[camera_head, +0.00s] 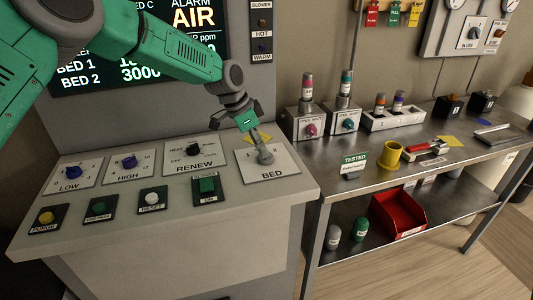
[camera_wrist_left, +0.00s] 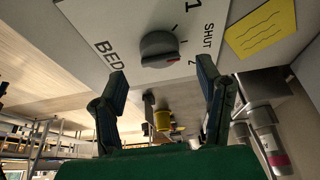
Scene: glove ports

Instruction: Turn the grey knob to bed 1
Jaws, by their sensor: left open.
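The grey knob (camera_head: 265,155) sits on the white BED plate (camera_head: 282,172) at the right end of the sloped panel. In the left wrist view the knob (camera_wrist_left: 158,47) is round and dark grey, with a red mark on its right side. The mark faces the SHUT and 2 side; its exact setting is hard to tell. The label 1 (camera_wrist_left: 187,5) is at the top. My left gripper (camera_head: 242,123) is open and close to the knob, with its fingers (camera_wrist_left: 162,78) apart and nothing between them. Contact is not visible. My right gripper is out of view.
A yellow label (camera_head: 257,138) lies behind the BED plate. A metal bench (camera_head: 345,200) with valve boxes and a red bin (camera_head: 398,213) stands right.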

